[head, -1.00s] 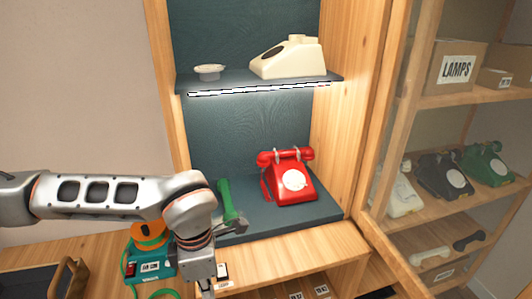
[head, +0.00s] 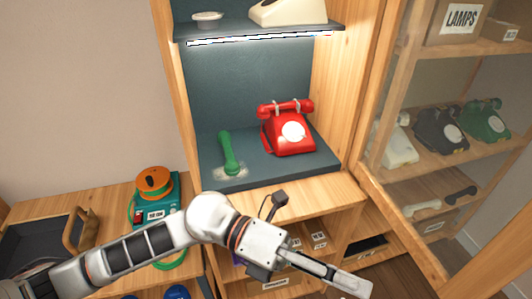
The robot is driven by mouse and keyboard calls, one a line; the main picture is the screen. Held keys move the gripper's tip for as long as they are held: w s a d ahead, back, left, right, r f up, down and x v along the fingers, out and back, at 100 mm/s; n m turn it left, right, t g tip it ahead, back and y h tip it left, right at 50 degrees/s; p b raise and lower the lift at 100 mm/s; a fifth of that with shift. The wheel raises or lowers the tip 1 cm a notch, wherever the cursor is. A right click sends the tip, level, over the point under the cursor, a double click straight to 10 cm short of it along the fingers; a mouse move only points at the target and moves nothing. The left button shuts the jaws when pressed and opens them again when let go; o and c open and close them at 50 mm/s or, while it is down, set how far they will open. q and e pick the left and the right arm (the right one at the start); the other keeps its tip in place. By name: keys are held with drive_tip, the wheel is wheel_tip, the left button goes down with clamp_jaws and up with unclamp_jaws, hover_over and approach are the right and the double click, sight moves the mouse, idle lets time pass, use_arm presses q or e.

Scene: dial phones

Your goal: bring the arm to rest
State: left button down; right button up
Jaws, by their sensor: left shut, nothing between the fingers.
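My left arm comes in from the lower left in the head view. Its gripper (head: 340,280) is at the bottom, in front of the cabinet and below the shelf with the red phone. It is shut and empty, with its fingers pointing to the lower right. The red dial phone (head: 289,130) sits on the lower cabinet shelf (head: 275,171) with its handset on top. A green handset (head: 228,152) lies on the same shelf to its left, on a pale patch. The right gripper is not in view.
A teal device with an orange top (head: 155,190) stands on the wooden counter at left, near a dark tray (head: 35,245). A cream phone (head: 287,12) and a small dish (head: 207,18) are on the upper shelf. At right, a glass door (head: 400,210) fronts shelved phones.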

use_arm(q)
drive_tip(key=w+a+r+n+t+h, duration=0.2)
drive_tip(key=w+n+t+h, duration=0.2)
drive_tip(key=w+n+t, duration=0.3)
drive_tip(key=w+a+r+n+t+h, duration=0.1)
drive_tip(key=w+r+n+t+h, duration=0.15)
drive_tip(key=w+n+t, duration=0.45)
drive_tip(key=w+a+f+n+t+y, duration=0.7)
drive_tip(key=a+f+n+t, duration=0.3)
drive_tip(key=n, duration=0.5)
drive_tip(key=s+a+f+n+g+y, duration=0.1)
drive_tip(key=a+f+n+y, duration=0.45)
drive_tip(key=f, duration=0.35)
drive_tip(key=s+a+f+n+y, duration=0.1)
drive_tip(key=a+f+n+y, duration=0.4)
drive_tip(key=f, duration=0.5)
drive_tip(key=s+a+f+n+g+y, duration=0.1)
drive_tip(key=s+a+f+g, duration=0.1)
drive_tip(key=s+a+f, duration=0.2)
drive_tip(key=s+a+f+n+g, duration=0.1)
drive_tip(key=s+a+f+g, duration=0.1)
drive_tip(key=s+a+f, duration=0.3)
wheel_tip(320, 180, down, 4)
drive_tip(key=shift+s+f+y, duration=0.25)
drive_tip(key=shift+s+y, duration=0.15)
drive_tip(key=shift+s, duration=0.55)
drive_tip(key=shift+n, duration=0.35)
